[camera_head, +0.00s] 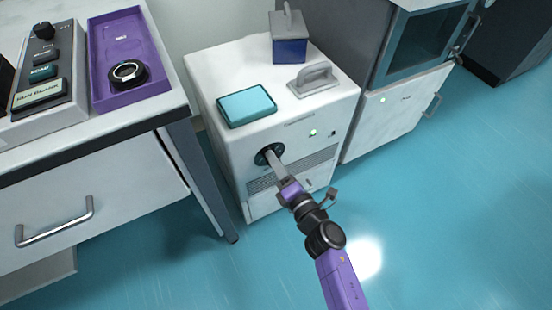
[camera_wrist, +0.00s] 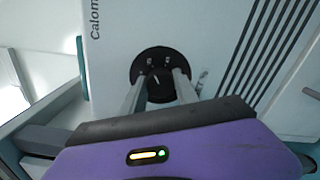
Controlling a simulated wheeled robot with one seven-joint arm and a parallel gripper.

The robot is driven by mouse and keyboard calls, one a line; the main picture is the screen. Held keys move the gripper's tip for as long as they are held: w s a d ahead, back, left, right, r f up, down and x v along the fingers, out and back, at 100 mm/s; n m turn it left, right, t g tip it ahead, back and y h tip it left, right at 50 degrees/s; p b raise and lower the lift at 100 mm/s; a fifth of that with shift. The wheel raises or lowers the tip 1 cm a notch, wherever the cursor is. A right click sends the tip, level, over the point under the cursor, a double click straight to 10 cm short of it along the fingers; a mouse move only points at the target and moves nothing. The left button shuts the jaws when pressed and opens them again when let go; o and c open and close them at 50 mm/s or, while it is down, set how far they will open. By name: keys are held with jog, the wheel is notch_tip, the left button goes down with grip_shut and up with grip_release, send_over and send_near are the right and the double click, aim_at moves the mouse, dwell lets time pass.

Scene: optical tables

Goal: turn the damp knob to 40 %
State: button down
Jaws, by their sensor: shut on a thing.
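The damp knob sits on a round black dial (camera_head: 262,155) on the front face of a white cabinet unit (camera_head: 215,105). In the wrist view the dial (camera_wrist: 150,60) shows a few white marks near its top and one white line near the middle. My gripper (camera_head: 268,156) reaches the dial from the front. In the wrist view its two fingers (camera_wrist: 158,88) straddle the dial's centre and are shut on the knob. The knob itself is mostly hidden between the fingers, and I cannot read its percentage.
On the unit's top are a teal box (camera_head: 246,106), a grey handled tool (camera_head: 312,80) and a blue-and-grey container (camera_head: 289,45). A bench (camera_head: 90,150) with a purple tray (camera_head: 120,40) stands left. The floor at right is clear.

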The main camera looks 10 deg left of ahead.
jog(key=shift+f+m+p, duration=0.1)
jog(key=shift+m+p, duration=1.7)
jog(key=shift+m, duration=2.5)
jog(key=c, duration=0.9)
grip_release()
jog(key=shift+c, duration=0.2)
jog(key=p+v, duration=0.3)
jog(key=v, duration=0.5)
